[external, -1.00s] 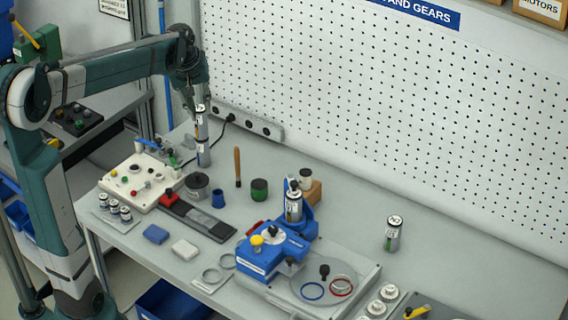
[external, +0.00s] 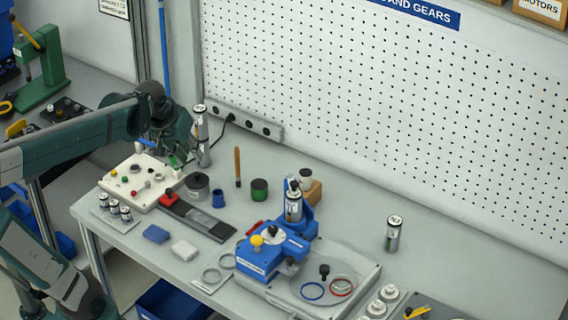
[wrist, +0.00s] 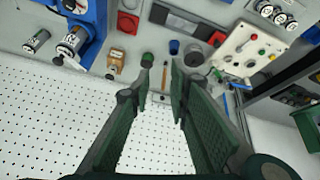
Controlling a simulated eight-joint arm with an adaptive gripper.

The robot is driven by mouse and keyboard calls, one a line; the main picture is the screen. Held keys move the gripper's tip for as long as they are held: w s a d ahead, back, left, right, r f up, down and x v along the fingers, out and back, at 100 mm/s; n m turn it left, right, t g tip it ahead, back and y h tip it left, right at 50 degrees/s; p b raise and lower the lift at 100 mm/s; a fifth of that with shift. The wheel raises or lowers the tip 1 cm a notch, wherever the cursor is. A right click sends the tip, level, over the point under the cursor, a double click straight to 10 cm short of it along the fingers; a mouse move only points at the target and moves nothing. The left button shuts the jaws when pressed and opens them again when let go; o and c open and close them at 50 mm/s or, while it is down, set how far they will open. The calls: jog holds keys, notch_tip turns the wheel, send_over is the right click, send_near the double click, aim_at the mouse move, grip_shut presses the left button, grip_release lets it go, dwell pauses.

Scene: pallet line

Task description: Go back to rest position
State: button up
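My gripper (external: 180,160) is at the back left of the bench, just left of a tall silver cylinder (external: 201,142) that stands upright by the pegboard. In the wrist view my gripper (wrist: 161,82) has its two green fingers apart, with nothing between them but background. I cannot make out the tall cylinder in the wrist view. In the external view my arm reaches in from the left, its forearm low and nearly level. I cannot tell there whether the fingers touch the cylinder.
A white control box (external: 140,182) lies below my gripper. A dark pot (external: 197,186), a blue cup (external: 218,198) and a wooden-handled tool (external: 237,167) stand nearby. A blue fixture (external: 262,260) holding a cylinder is further right. The pegboard (external: 380,130) bounds the back.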

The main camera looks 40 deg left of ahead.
jog(key=s+d+f+m, duration=0.1)
jog(key=s+d+f, duration=0.1)
jog(key=s, duration=0.3)
jog(key=s+d+f+m+t, duration=0.1)
jog(key=s+d+f+m, duration=0.1)
jog(key=s+f, duration=0.3)
jog(key=shift+s+d+m+t+h+b, duration=0.3)
jog(key=shift+s+d+b, duration=0.1)
jog(key=shift+s+d, duration=0.2)
dwell(0.6)
